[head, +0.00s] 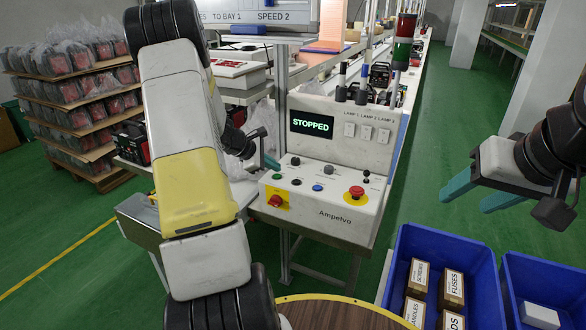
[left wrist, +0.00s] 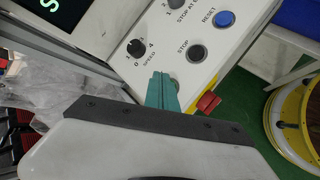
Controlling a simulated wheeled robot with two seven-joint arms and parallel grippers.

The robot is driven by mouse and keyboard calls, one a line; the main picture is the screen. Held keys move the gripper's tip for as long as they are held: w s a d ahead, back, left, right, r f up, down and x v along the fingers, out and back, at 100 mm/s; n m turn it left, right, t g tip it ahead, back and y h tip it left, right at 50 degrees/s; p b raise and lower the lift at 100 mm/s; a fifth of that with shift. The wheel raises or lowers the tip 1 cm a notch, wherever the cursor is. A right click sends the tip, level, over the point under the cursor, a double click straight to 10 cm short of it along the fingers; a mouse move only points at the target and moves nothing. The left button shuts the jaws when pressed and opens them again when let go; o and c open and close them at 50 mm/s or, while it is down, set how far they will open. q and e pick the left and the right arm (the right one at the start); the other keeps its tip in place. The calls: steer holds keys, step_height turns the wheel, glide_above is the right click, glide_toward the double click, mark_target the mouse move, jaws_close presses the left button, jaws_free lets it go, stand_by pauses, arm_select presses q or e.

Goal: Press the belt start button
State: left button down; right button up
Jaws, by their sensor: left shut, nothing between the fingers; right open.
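The white control panel (head: 320,205) stands in the middle of the head view, its display (head: 312,125) reading STOPPED. A green button (head: 277,177) sits at the left of its lower row, beside a black one (head: 296,181) and a blue one (head: 317,187). My left gripper (head: 272,164) is shut and empty, its tips close to the green button; contact cannot be told. In the left wrist view my shut fingers (left wrist: 162,90) cover the spot in line with the STOP (left wrist: 195,53) and RESET (left wrist: 224,19) buttons. My right gripper (head: 464,201) is open and empty, right of the panel.
Red mushroom buttons stand at the panel's left (head: 277,201) and right (head: 357,191). A speed knob (left wrist: 137,48) lies near my left fingers. A blue bin (head: 396,252) with small boxes stands front right.

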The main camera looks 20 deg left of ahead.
mark_target(274, 176)
arm_select(q)
steer(key=shift+f, duration=0.1)
stand_by(0.7)
steer(key=shift+f, duration=0.35)
steer(key=shift+f, duration=0.4)
stand_by(0.5)
stand_by(0.4)
steer(key=shift+r, duration=0.85)
steer(key=shift+r, duration=2.5)
